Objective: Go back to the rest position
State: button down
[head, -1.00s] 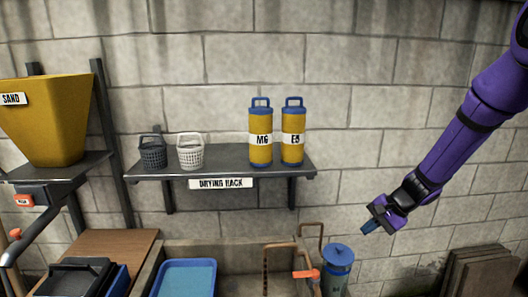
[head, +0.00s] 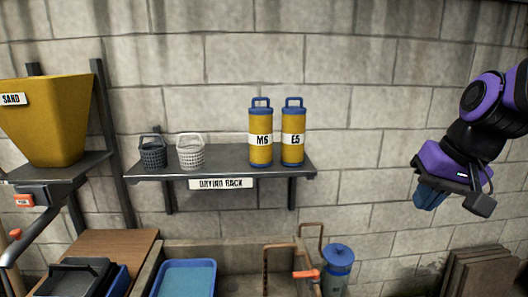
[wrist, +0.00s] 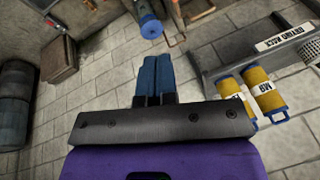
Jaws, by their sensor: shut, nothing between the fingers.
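My gripper (head: 428,197) is at the right side of the head view, in front of the bare block wall and right of the drying rack. Its blue fingers are together and hold nothing. In the wrist view the shut fingers (wrist: 154,78) point out over the floor and wall, touching nothing.
The drying rack shelf (head: 225,164) holds a dark basket (head: 152,152), a white basket (head: 190,152) and two yellow canisters (head: 261,137), (head: 293,136). A blue-topped cylinder (head: 338,262) stands below. A yellow sand hopper (head: 48,120) is at left. Panels (head: 482,272) lean lower right.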

jog(key=s+d+r+n+t+h, duration=0.1)
jog(key=s, duration=0.4)
jog(key=s+d+r+t+h, duration=0.1)
jog(key=s+r, duration=0.1)
jog(key=s, duration=0.3)
jog(key=shift+d+r+n, duration=0.25)
jog(key=shift+d+n, duration=0.1)
jog(key=shift+n, duration=0.05)
jog(key=shift+s, duration=0.1)
